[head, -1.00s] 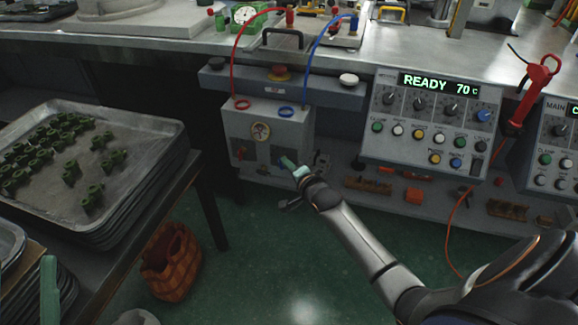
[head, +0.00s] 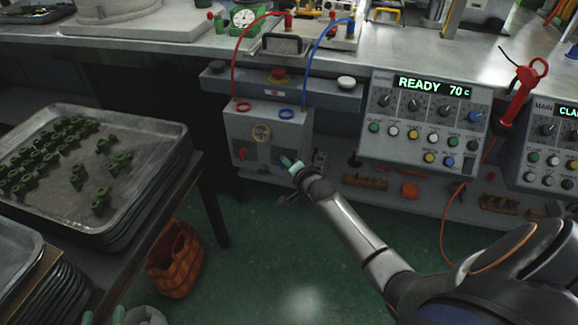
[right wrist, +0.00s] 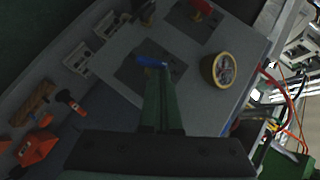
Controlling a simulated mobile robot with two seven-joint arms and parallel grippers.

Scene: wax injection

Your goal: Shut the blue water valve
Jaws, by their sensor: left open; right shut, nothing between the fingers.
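The blue water valve handle (right wrist: 151,62) shows in the right wrist view, a short blue lever on a dark square plate on the grey box (head: 290,132). In the head view my right gripper mostly hides it. My right gripper (head: 286,161) is in front of the box's lower right face. In the right wrist view its green fingers (right wrist: 154,74) are shut and empty, tips at the blue handle; I cannot tell whether they touch it. My left gripper (head: 103,318) is open at the bottom edge of the head view, far from the valve.
A red valve handle (head: 243,154) sits left on the same box, with a round gauge (head: 261,133) above. Red and blue hoses rise from the box top. A control panel (head: 423,120) hangs to the right. A tray of green parts (head: 150,128) stands left.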

